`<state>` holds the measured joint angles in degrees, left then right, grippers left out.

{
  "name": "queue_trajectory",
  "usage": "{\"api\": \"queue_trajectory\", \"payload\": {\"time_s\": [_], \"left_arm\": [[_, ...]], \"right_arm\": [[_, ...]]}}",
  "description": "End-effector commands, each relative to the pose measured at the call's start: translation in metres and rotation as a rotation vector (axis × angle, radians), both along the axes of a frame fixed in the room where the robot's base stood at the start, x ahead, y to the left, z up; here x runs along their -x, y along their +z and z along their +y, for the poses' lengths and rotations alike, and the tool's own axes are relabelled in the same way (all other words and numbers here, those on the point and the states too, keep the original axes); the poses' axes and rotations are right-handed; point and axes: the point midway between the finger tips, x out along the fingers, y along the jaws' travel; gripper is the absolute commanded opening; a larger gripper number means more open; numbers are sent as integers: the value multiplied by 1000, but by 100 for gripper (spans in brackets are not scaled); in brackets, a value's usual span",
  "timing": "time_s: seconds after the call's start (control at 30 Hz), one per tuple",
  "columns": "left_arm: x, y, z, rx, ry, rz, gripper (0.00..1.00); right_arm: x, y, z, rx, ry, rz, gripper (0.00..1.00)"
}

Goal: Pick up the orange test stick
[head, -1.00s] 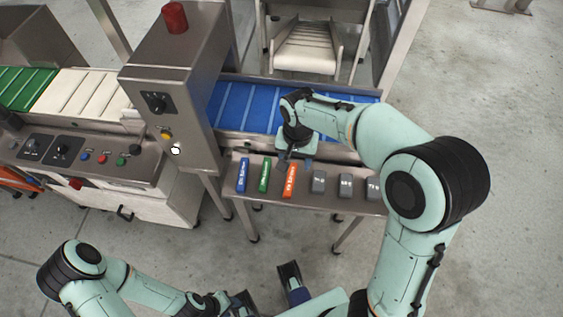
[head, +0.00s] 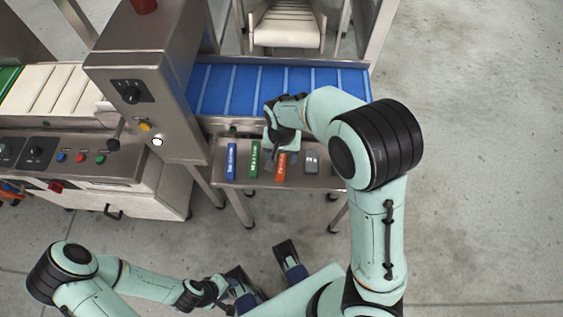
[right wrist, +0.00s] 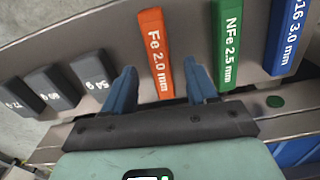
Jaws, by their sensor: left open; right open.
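The orange test stick (head: 281,168), printed "Fe 2.0 mm", lies on a narrow steel shelf between a green stick (head: 254,160) and grey weights. My right gripper (head: 282,153) is over its far end and hides part of it. In the right wrist view, the orange stick (right wrist: 157,55) has its near end between the two open blue fingers of the right gripper (right wrist: 162,76), with a gap on each side. I cannot tell the height of the fingers above the shelf. My left gripper (head: 264,268) is open and empty, low in the head view.
A blue stick (head: 231,161) lies left of the green one. A grey weight (head: 312,161) lies to the right; several show in the right wrist view. A blue conveyor belt (head: 280,92) runs behind the shelf (head: 222,182). A steel detector housing (head: 150,85) stands left.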

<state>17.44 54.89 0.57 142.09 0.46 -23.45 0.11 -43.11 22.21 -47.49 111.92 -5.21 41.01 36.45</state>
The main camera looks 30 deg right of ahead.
Motion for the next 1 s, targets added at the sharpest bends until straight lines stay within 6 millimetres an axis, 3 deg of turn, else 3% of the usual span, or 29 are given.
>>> {"api": "queue_trajectory", "payload": {"time_s": [0.13, 0.43, 0.6, 1.0], "left_arm": [[-2, -7, 0, -1, 2, -8, 43], [-3, -7, 0, -1, 2, -11, 43], [-3, -7, 0, -1, 2, -11, 43], [-3, -6, 0, 0, 2, -9, 43]], "right_arm": [[1, -22, 0, 0, 0, 2, 57], [0, -24, 0, -1, 0, 0, 57], [0, -24, 0, -1, 0, 0, 2], [0, -20, 0, -2, 1, -1, 0]]}}
